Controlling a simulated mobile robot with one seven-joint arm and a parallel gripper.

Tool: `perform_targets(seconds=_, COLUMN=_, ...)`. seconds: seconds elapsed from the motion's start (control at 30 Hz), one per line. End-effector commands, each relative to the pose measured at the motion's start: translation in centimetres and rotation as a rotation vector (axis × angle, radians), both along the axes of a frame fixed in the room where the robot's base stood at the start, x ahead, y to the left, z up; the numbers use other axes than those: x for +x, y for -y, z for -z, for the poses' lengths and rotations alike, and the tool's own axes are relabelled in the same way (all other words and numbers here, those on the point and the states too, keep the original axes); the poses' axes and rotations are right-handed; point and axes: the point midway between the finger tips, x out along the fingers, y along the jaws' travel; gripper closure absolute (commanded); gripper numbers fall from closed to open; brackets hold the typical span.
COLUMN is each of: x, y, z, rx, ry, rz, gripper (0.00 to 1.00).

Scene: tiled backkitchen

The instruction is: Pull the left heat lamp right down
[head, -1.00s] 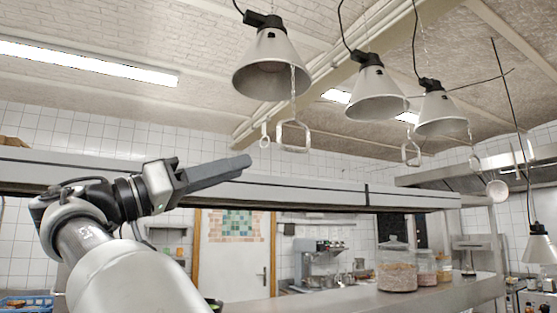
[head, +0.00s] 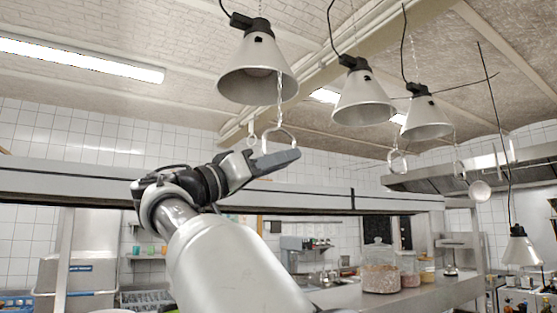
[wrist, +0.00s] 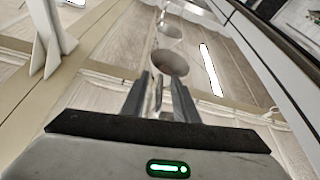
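The left heat lamp (head: 257,75), a grey metal cone with a black top, hangs at the upper middle of the head view. A chain drops from its rim to a metal pull handle (head: 266,136). My gripper (head: 284,159) is right below the lamp, its fingers overlapping the bottom of that handle. In the wrist view my gripper (wrist: 161,90) is open, with a gap between its fingers. A thin grey piece, likely the handle (wrist: 157,95), shows in that gap, not visibly clamped. The lamp's round mouth (wrist: 170,63) shows beyond the fingertips.
Two more heat lamps (head: 362,98) (head: 426,118) hang to the right, with their own pull handles (head: 397,162). A long shelf edge (head: 330,200) runs behind my arm. Glass jars (head: 379,272) stand on the counter at lower right.

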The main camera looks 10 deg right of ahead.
Motion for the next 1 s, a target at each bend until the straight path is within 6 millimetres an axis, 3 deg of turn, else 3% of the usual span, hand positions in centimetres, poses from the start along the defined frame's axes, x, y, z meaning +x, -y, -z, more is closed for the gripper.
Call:
perform_targets(seconds=0.17, x=0.0, y=0.0, z=0.0, rx=0.0, ry=0.0, rz=0.0, gripper=0.73)
perform_targets(seconds=0.33, x=0.0, y=0.0, z=0.0, rx=0.0, ry=0.0, rz=-0.001, gripper=1.0)
perform_targets(seconds=0.67, x=0.1, y=-0.1, z=0.5, rx=0.0, ry=-0.002, rz=-0.002, gripper=1.0)
perform_targets(seconds=0.87, x=0.1, y=-0.1, z=3.6, rx=0.0, ry=-0.004, rz=-0.003, gripper=1.0)
perform_targets(seconds=1.0, x=0.2, y=-0.1, z=7.4, rx=0.001, ry=-0.005, rz=-0.002, gripper=1.0)
